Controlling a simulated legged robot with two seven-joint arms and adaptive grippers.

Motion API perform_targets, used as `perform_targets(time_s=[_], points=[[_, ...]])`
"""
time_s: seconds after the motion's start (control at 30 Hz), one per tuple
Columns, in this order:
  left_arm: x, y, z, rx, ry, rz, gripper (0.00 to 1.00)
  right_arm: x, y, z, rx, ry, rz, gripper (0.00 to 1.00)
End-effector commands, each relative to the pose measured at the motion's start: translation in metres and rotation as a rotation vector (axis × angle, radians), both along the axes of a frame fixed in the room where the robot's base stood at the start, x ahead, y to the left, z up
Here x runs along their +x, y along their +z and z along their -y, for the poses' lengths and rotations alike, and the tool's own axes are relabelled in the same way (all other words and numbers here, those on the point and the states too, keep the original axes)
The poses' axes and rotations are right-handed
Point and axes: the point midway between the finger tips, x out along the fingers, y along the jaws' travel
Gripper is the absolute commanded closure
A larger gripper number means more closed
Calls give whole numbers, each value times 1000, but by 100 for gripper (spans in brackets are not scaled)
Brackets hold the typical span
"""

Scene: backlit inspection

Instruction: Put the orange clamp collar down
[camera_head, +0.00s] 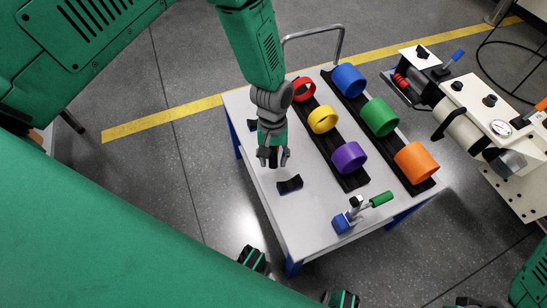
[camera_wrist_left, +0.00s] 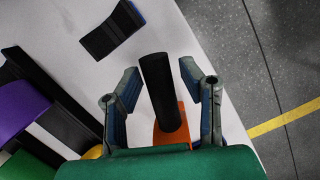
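My left gripper (camera_head: 273,160) is over the near left part of the white table, fingers pointing down. In the left wrist view its two fingers (camera_wrist_left: 158,82) stand close on either side of a black rod (camera_wrist_left: 160,90) with an orange part, the orange clamp collar (camera_wrist_left: 172,137), at its base near the palm. In the head view the gripper hides the orange part. A black cradle block (camera_head: 289,184) lies on the table just beside the gripper and also shows in the wrist view (camera_wrist_left: 112,30). My right gripper is not clearly seen.
Red (camera_head: 303,89), yellow (camera_head: 322,119), purple (camera_head: 348,157), blue (camera_head: 348,79), green (camera_head: 380,116) and orange (camera_head: 416,162) rings sit on black rails. A green-handled toggle clamp (camera_head: 362,208) stands at the near edge. A machine (camera_head: 470,115) is at right. The table's left strip is mostly clear.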

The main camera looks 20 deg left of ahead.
Motion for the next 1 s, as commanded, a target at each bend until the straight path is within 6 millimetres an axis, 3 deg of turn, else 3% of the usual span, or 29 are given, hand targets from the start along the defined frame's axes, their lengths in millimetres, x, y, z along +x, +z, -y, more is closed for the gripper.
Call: perform_targets(time_s=[0.17, 0.4, 0.6, 0.8, 1.0], points=[[4, 22, -1, -1, 0, 4, 65, 0, 10, 0, 0, 0, 0, 35], [13, 74, -6, 0, 0, 2, 65, 0, 31, 0, 0, 0, 0, 35], [19, 107, -10, 0, 0, 2, 65, 0, 42, 0, 0, 0, 0, 35], [21, 119, -11, 0, 0, 0, 65, 0, 45, 0, 0, 0, 0, 35], [17, 117, -12, 0, -5, 1, 65, 0, 45, 0, 0, 0, 0, 35]])
